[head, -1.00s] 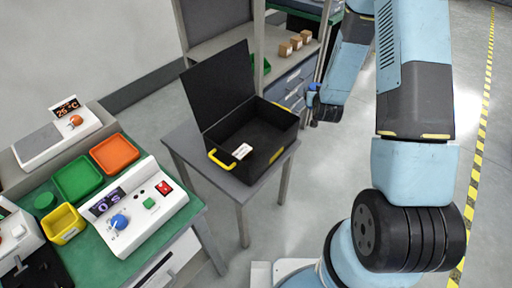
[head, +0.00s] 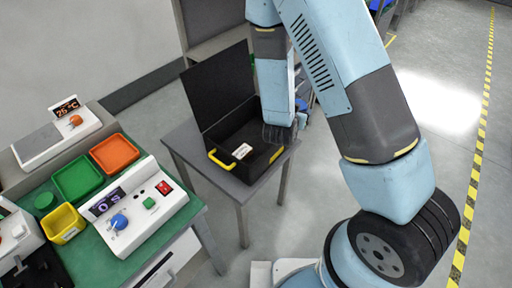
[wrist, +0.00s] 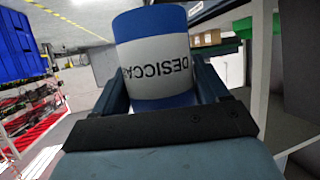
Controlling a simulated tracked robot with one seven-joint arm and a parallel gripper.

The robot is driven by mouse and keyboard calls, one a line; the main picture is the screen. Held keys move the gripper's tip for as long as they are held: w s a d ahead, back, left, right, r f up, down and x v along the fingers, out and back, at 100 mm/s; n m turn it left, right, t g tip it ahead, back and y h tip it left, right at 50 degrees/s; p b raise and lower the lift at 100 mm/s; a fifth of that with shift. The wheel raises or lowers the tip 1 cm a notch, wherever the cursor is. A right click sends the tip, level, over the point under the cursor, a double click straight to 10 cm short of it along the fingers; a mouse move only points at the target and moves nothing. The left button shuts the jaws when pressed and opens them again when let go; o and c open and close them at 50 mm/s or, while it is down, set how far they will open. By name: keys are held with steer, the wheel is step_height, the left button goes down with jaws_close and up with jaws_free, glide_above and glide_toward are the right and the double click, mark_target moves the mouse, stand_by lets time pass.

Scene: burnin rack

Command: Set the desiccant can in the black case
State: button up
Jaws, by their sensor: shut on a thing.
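The desiccant can (wrist: 152,62) is blue with a white band and dark lettering. In the wrist view it sits between the two fingers of my gripper (wrist: 162,88), which is shut on it. In the head view the can is hidden or cannot be made out. The black case (head: 256,168) stands on a small grey table with its lid (head: 216,85) raised. My gripper (head: 280,132) is at the case's right end in the head view; I cannot tell its exact height.
The grey table (head: 187,142) has bare surface left of the case. A green bench (head: 190,222) at left holds a white control box (head: 143,215), a green tray (head: 77,178), an orange tray (head: 114,153) and a yellow bin (head: 63,223). Open floor lies to the right.

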steer(key=shift+s+a+r, duration=0.2)
steer(key=shift+s, duration=0.3)
steer(key=shift+w+a, duration=0.1)
steer(key=shift+a, duration=0.1)
steer(key=shift+w+a+f, duration=1.35)
steer(key=shift+a+f, duration=0.45)
steer(key=shift+f, duration=0.35)
steer(key=shift+w+a+f, duration=1.4)
steer(key=shift+a+f, duration=0.35)
steer(key=shift+f, duration=0.45)
steer(key=shift+w+a+f, duration=1.35)
steer(key=shift+a+f, duration=0.45)
steer(key=shift+f, duration=0.35)
steer(key=shift+s+f, duration=0.1)
steer(key=shift+f, duration=0.45)
steer(key=o, duration=1.2)
steer(key=shift+s+d+f, duration=0.1)
steer(key=shift+f, duration=0.05)
